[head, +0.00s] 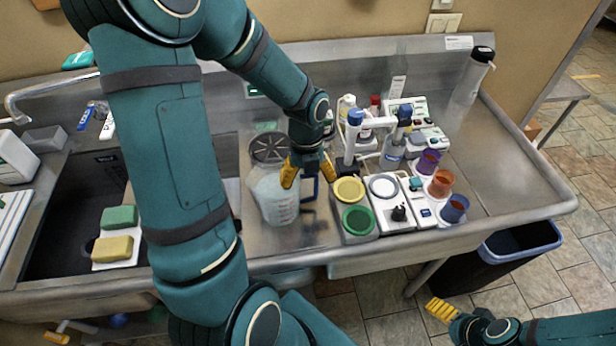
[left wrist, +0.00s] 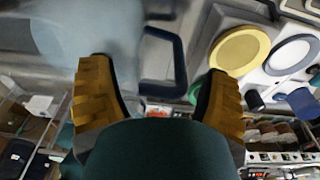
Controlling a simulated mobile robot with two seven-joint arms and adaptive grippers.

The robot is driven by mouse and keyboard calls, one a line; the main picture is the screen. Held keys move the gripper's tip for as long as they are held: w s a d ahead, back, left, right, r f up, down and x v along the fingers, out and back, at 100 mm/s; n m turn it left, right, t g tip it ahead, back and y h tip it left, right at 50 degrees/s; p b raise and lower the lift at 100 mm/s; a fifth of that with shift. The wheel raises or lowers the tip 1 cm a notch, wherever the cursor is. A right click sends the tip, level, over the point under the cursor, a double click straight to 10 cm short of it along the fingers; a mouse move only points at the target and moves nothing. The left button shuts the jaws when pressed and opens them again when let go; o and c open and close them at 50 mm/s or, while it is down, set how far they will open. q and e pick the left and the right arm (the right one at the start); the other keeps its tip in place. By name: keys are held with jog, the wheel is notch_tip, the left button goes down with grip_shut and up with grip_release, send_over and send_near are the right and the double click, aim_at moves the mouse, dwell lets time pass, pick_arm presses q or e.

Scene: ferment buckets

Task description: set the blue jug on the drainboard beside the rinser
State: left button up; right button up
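The jug (head: 276,200) is translucent pale blue with a blue handle (head: 310,188) on its right side. It looks upright on the steel drainboard (head: 310,232), just in front of the round dark rinser (head: 268,147). My left gripper (head: 308,173) is over the handle, its yellow fingers spread. In the left wrist view the open fingers (left wrist: 160,95) have the handle (left wrist: 178,62) beyond and between them, with a gap on each side; the jug body (left wrist: 95,35) is upper left. My right gripper (head: 440,310) is low at the right, away from the counter; its opening is unclear.
Yellow (head: 348,190) and green (head: 357,220) round lids, bottles and white devices (head: 390,200) stand close right of the jug. Purple, orange and blue cups stand further right. A sink with sponges (head: 118,217) is at left. Drainboard at far right (head: 510,170) is clear.

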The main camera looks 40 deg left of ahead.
pick_arm(q)
jog(key=shift+r, duration=0.1)
notch_tip(320, 180, up, 12)
jog(key=w+a+p, duration=0.1)
jog(key=p, duration=0.1)
pick_arm(e)
notch_tip(320, 180, up, 2)
jog(key=shift+r, duration=0.1)
jog(key=shift+s+d, duration=0.1)
jog(key=shift+d, duration=0.05)
dwell(0.5)
